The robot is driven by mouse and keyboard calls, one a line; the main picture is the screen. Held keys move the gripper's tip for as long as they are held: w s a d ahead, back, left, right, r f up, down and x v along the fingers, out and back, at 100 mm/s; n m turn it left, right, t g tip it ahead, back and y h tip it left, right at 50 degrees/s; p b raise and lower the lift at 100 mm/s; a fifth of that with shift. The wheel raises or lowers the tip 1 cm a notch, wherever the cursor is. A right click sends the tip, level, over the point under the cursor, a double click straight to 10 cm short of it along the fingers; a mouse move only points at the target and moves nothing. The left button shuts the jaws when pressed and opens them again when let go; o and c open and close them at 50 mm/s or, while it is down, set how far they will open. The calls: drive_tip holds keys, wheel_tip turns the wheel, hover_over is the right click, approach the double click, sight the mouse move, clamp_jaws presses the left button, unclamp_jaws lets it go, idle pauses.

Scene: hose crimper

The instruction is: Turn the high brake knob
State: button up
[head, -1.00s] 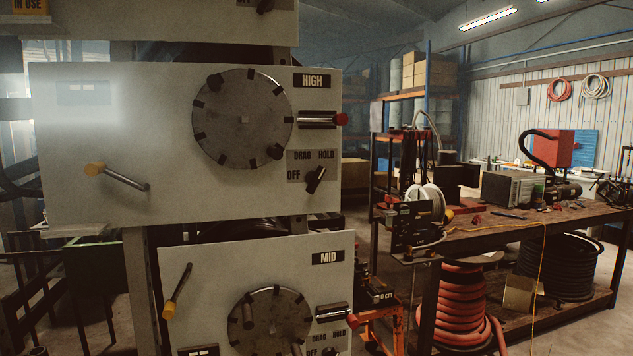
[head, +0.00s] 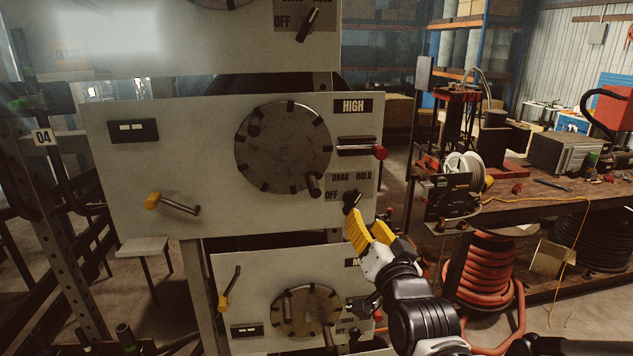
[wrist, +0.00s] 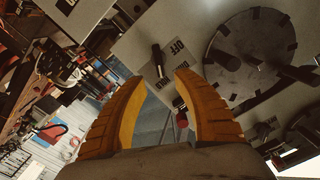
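The high brake knob (head: 351,199) is a small black knob beside the OFF, DRAG and HOLD label on the pale HIGH panel (head: 130,185), below and right of its round disc (head: 283,147). My gripper (head: 365,217) has yellow fingers and is just below and right of the knob in the head view. In the wrist view the knob (wrist: 158,58) shows beyond the gap between the spread fingertips (wrist: 160,76). The gripper is open and holds nothing. I cannot tell whether a finger touches the knob. The knob's base is partly hidden in the head view.
A red-ended lever (head: 378,152) sticks out above the knob; it also shows in the wrist view (wrist: 181,119). A yellow-ended lever (head: 154,201) is at the panel's left. The MID panel (head: 232,290) is below, another panel above. A cluttered workbench (head: 535,215) stands right.

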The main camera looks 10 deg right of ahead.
sight(355, 203)
drive_tip(key=w, duration=1)
drive_tip(key=shift+w+f, duration=0.1)
clamp_jaws()
